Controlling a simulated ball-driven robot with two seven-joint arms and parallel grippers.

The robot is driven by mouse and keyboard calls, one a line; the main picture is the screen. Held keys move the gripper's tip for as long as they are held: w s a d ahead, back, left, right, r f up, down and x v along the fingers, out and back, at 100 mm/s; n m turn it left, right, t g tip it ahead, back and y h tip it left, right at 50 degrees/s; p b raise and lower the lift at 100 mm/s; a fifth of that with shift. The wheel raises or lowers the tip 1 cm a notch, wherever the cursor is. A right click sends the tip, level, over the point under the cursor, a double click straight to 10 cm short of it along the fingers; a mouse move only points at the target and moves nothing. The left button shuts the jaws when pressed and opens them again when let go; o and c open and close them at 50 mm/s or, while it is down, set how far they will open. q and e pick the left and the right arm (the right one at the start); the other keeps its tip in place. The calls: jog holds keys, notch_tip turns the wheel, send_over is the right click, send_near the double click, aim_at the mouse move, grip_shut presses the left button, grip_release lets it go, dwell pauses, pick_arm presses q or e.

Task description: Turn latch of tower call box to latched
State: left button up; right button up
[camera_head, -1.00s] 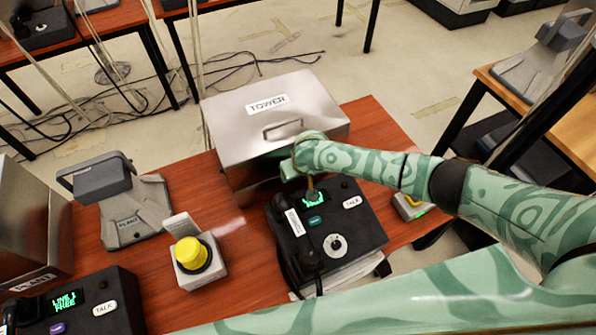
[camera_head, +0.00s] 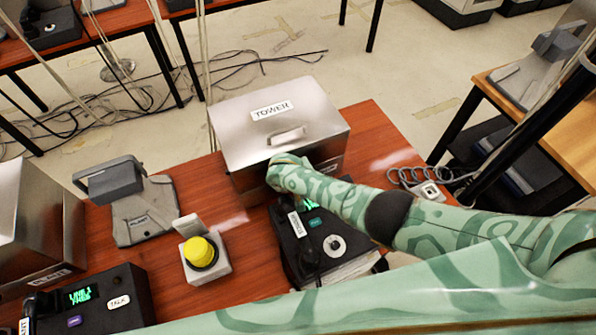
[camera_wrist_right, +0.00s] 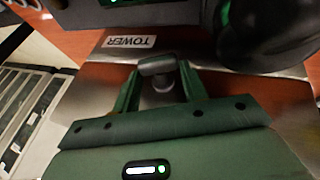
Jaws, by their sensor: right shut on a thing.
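The tower call box (camera_head: 245,115) is a silver metal case with a TOWER label and a handle on its lid. It stands at the back of the red-brown desk. My right gripper (camera_head: 275,180) is at its front face, mostly hidden by my own wrist in the head view. In the right wrist view, the gripper (camera_wrist_right: 158,75) is shut on the grey latch (camera_wrist_right: 157,65), with a green finger on either side. A TOWER label (camera_wrist_right: 130,41) shows upside down beside it. The latch is hidden in the head view. My left gripper is not in view.
A black phone console (camera_head: 318,232) with a handset sits right under my right forearm. A yellow button (camera_head: 199,252) on a grey base and a grey stand (camera_head: 143,213) are to the left. A coiled cord (camera_head: 410,174) lies on the right.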

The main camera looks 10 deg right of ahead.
jog(key=shift+s+f, duration=0.25)
jog(key=o, duration=1)
jog(key=shift+s+r, duration=0.1)
jog(key=shift+r, duration=0.05)
jog(key=shift+r, duration=0.2)
jog(key=p+v, duration=0.8)
jog(key=v, duration=0.8)
jog(key=shift+s+f, duration=0.15)
